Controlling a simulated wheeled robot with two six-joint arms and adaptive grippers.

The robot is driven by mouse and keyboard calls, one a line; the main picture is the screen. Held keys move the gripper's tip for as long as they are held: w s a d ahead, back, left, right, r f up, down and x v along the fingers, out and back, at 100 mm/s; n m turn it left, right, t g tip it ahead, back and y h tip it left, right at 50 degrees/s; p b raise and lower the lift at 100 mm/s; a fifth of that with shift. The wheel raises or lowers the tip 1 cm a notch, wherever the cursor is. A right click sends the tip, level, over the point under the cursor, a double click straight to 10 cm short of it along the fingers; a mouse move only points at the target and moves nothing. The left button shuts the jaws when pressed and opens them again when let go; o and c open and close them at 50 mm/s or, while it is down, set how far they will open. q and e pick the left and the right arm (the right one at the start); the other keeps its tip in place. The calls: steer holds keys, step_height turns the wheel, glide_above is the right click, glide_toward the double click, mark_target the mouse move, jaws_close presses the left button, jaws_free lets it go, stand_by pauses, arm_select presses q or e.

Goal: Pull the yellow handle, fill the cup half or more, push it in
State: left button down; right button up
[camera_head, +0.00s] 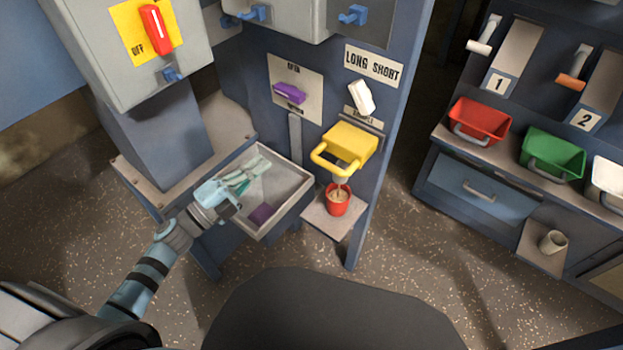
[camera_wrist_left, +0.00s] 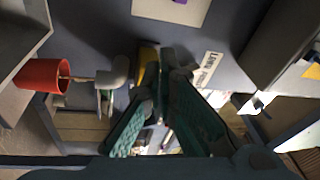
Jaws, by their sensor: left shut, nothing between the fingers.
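The yellow handle (camera_head: 345,145) is a boxy pull with a U-shaped bar that sticks out from the blue panel. Under it a pale spout (camera_head: 341,178) points down, and a thin tan stream runs from it into the red cup (camera_head: 337,206). Tan material shows inside the cup; its exact level is hard to tell. The cup stands upright on a small shelf (camera_head: 318,217). My left gripper (camera_head: 260,166) is shut and empty over the metal tray, left of the handle and apart from it. The cup and stream also show in the left wrist view (camera_wrist_left: 38,77). My right gripper is out of view.
The metal tray (camera_head: 294,191) holds a small purple piece (camera_head: 262,214). A purple lever (camera_head: 290,93) and a white lever (camera_head: 362,97) are on the panel above. At right, a red bin (camera_head: 479,121) and a green bin (camera_head: 552,153) stand on another bench.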

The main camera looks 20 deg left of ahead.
arm_select(q)
steer(key=s+d+f+m+g+h, duration=0.1)
steer(key=s+d+m+g+h, duration=0.1)
steer(key=s+m+g+h, duration=0.65)
steer(key=w+d+r+m+g, duration=0.1)
steer(key=w+d+m, duration=0.1)
steer(key=w+d, duration=0.6)
steer(key=shift+d+r+m+y, duration=0.35)
steer(key=shift+d+y, duration=0.1)
steer(key=shift+d, duration=0.7)
steer(key=shift+g, duration=0.25)
